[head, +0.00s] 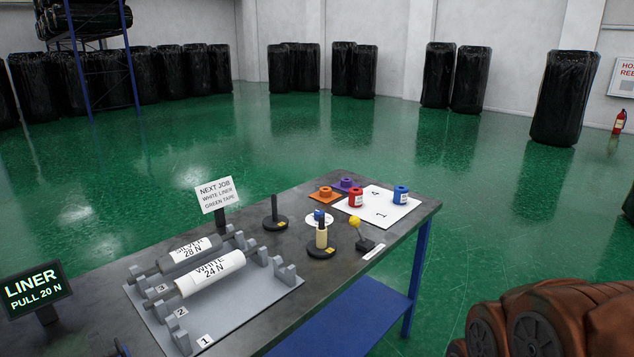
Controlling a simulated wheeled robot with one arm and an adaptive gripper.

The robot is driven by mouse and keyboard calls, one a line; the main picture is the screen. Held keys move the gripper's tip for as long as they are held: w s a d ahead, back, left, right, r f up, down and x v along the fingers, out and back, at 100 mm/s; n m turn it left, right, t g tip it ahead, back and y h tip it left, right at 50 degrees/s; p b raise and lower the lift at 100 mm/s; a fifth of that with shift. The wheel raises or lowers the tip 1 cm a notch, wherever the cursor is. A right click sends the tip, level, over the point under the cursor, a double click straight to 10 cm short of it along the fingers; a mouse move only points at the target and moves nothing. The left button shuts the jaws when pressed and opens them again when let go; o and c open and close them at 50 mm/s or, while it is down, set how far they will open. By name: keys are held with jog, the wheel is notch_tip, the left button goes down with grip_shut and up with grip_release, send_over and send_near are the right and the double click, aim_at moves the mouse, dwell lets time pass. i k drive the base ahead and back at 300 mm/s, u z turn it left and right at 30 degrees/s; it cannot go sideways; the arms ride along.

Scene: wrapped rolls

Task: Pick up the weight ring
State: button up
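I cannot tell for sure which piece is the weight ring. Small ring-like pieces stand at the far right of the dark table (118,264): an orange one (325,192) and a purple one (346,184) on matching squares. A red cylinder (355,198) and a blue cylinder (400,195) stand on a white sheet (380,217) marked 1 and 4. A smaller blue piece (319,214) sits on a white disc, partly hidden by a cream spool (321,236) on a black base. My gripper is not in view.
A grey rack (245,305) holds a silver roll (190,255) and a white roll (212,274).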

aim_at(346, 182)
jog(key=i, duration=0.4)
jog(key=z, duration=1.25)
jog(key=i, duration=2.75)
jog(key=u, duration=3.2)
jog(key=i, duration=0.45)
jog(key=u, duration=0.05)
